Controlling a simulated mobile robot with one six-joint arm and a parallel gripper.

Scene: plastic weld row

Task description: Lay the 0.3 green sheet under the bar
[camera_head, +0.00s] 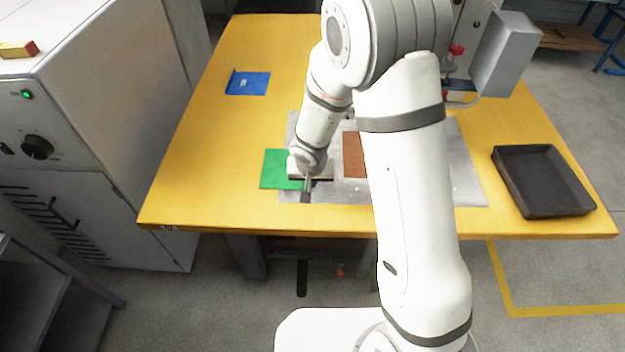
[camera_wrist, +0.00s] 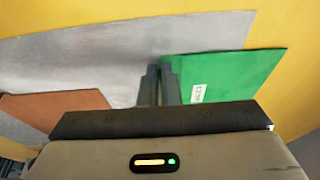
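The green sheet (camera_head: 274,170) lies across the left edge of a grey metal plate, partly over the yellow table. In the wrist view the green sheet (camera_wrist: 235,72) carries a small white label, too small to read surely. My gripper (camera_head: 306,192) is at the sheet's right edge in the head view. In the wrist view my gripper (camera_wrist: 160,85) has its two fingers nearly together at that edge, apparently pinching it. Whether the sheet is slightly raised is unclear. The bar cannot be made out; my arm hides the middle of the plate.
A brown sheet (camera_head: 354,155) lies on the grey plate (camera_head: 468,175). A blue sheet (camera_head: 248,83) lies at the back left of the table (camera_head: 205,150). A black tray (camera_head: 543,180) stands at right. A grey box-shaped machine head (camera_head: 506,55) stands behind my arm.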

